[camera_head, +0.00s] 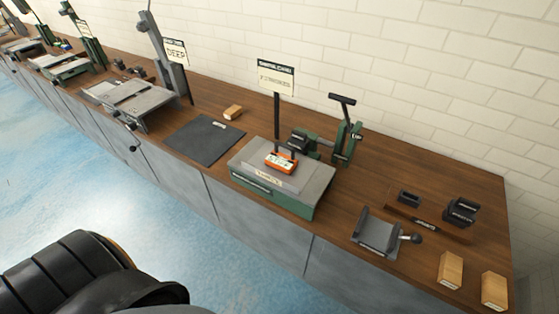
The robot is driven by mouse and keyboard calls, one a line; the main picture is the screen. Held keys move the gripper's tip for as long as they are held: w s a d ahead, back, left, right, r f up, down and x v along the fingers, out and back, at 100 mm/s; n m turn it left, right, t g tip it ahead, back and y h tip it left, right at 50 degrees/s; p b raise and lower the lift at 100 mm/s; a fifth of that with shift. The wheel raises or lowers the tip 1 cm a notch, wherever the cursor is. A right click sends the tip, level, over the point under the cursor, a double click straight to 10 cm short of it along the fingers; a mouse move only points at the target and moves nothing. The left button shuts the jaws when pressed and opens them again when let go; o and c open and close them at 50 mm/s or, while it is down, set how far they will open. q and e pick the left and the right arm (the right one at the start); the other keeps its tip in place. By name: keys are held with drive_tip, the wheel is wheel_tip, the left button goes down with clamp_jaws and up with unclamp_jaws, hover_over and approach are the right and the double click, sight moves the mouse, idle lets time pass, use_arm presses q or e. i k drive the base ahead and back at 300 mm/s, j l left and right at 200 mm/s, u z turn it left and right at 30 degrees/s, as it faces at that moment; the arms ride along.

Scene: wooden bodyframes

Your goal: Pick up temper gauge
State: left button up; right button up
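An orange block-like device with a pale label (280,163) sits on a light plate on top of a green and grey case (283,190) in the middle of the bench. It may be the temper gauge, but its lettering is too small to read for sure. Dark upright parts stand at its back edge. A sign on a black post (276,78) rises behind it; its text is not clearly legible. Neither of my grippers shows in the head view. A black ribbed part at the lower left seems to be mine.
The long wooden bench (375,180) runs along a white brick wall. A green stand (345,140) is behind the case. A dark mat (204,139) lies left of it. A grey fixture with a ball knob (377,236) and wooden blocks (450,270) are at the right.

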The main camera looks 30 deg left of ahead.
sight(278, 161)
drive_tip(key=j+z, duration=0.15)
drive_tip(key=j, duration=2.2)
